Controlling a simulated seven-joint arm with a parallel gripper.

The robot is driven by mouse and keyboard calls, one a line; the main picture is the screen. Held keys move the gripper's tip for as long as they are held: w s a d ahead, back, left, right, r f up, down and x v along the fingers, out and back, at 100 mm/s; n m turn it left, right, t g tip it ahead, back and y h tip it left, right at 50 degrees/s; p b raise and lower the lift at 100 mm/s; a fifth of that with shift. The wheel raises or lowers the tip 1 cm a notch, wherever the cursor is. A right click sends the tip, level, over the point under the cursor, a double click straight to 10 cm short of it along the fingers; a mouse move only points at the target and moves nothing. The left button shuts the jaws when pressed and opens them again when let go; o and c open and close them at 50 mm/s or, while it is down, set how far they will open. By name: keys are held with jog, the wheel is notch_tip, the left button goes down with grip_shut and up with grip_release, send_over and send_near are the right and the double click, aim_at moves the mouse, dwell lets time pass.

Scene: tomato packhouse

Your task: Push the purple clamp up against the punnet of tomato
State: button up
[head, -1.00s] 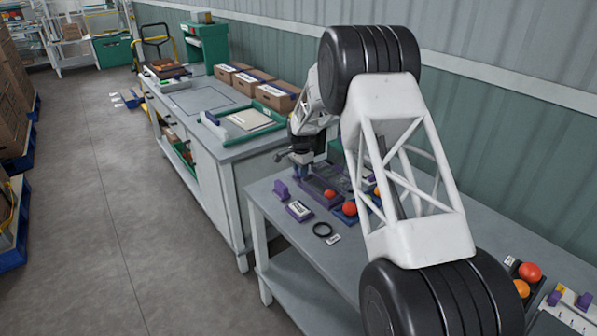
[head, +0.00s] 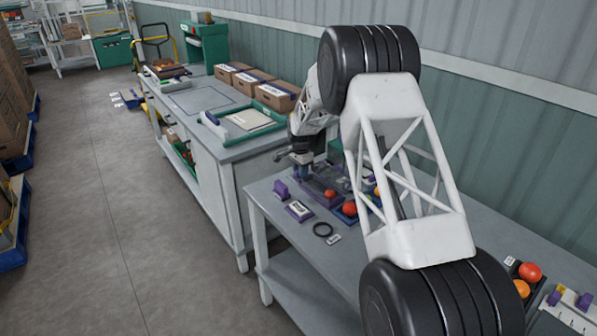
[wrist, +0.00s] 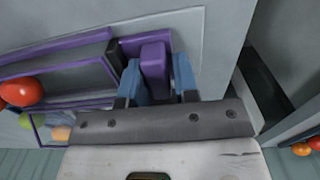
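The purple clamp (wrist: 154,60) is an upright block between my gripper's blue fingers in the wrist view. My gripper (wrist: 158,78) straddles it, the left finger very close and a narrow gap at the right finger. In the head view my gripper (head: 304,170) is low over the far left end of the bench, and the clamp is not clear there. To the clamp's left in the wrist view lies a purple-edged holder (wrist: 60,46) with a red tomato (wrist: 20,91). I cannot clearly make out the punnet's walls. A dark piece stands just left of the clamp.
A separate purple block (head: 280,188) and a purple-edged label piece (head: 299,209) lie near the bench's front edge. A black ring (head: 322,229) lies nearby. A gap separates this bench from the bench (head: 225,150) at left.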

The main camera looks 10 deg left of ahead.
jog(key=shift+s+a+f, duration=0.15)
jog(key=shift+s+f, duration=0.05)
jog(key=shift+f, duration=0.6)
dwell(0.4)
jog(key=shift+r, duration=0.1)
jog(key=shift+w+r, duration=0.15)
jog(key=shift+r, duration=0.9)
jog(key=shift+w+r, duration=0.15)
jog(key=shift+r, duration=1.6)
jog(key=shift+r, duration=0.15)
notch_tip(320, 180, up, 7)
